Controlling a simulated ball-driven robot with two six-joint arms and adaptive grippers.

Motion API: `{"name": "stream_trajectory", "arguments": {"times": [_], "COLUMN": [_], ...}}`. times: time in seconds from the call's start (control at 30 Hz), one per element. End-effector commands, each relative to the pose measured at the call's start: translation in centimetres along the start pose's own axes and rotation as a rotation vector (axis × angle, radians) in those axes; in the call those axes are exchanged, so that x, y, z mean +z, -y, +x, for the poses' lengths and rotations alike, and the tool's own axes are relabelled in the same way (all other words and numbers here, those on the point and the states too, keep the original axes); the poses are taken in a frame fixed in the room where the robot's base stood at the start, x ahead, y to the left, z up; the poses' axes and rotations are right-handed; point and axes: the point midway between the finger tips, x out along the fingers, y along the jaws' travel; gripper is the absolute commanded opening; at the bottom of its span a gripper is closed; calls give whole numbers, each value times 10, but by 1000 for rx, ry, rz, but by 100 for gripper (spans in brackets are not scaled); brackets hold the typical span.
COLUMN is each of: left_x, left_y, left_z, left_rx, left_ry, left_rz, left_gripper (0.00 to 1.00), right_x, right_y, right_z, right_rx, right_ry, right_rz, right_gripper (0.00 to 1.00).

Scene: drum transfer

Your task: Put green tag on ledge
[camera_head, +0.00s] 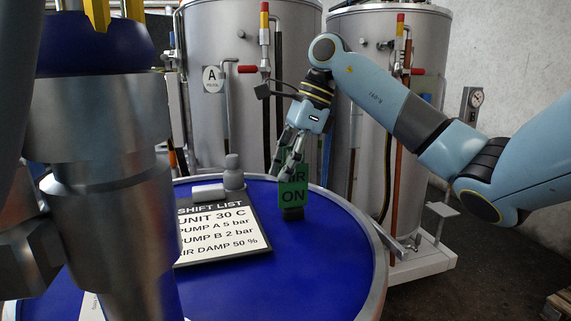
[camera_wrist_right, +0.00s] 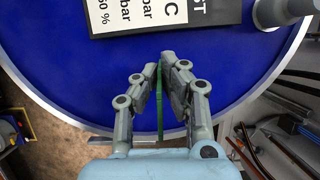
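The green tag (camera_head: 293,193), lettered with "ON" and a partly covered word above it, stands upright over the blue round top, with a dark block at its lower end. My right gripper (camera_head: 287,165) reaches down to its upper part and covers some of the lettering. In the right wrist view the tag (camera_wrist_right: 160,105) shows edge-on as a thin green strip between the fingertips (camera_wrist_right: 160,68), which close in on both its sides. Whether the tag's foot touches the blue top is hard to tell. My left gripper is not in view. I cannot clearly identify the ledge.
The blue round top (camera_head: 335,265) carries a shift list board (camera_head: 222,232) and a small grey bottle-shaped piece (camera_head: 233,172) left of the tag. Tall metal tanks (camera_head: 205,120) with pipes and valves stand behind. A large metal body blocks the left foreground.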

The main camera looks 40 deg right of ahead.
Motion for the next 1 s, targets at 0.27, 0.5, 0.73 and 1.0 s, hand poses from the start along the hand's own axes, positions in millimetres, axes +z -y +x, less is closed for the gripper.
{"name": "stream_trajectory", "arguments": {"times": [0.27, 0.5, 0.73, 1.0], "left_x": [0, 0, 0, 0], "left_y": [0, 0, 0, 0], "left_z": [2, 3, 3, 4], "left_rx": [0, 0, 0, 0], "left_ry": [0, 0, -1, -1], "left_rz": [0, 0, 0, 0], "left_gripper": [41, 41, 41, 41], "right_x": [-1, -1, -1, -1], "right_y": [0, 0, 0, 1], "right_z": [2, 3, 3, -16], "right_rx": [0, 0, 0, -3], "right_ry": [1, 1, 1, -1], "right_rz": [0, 0, 0, -1], "right_gripper": [0, 23, 29, 29]}}
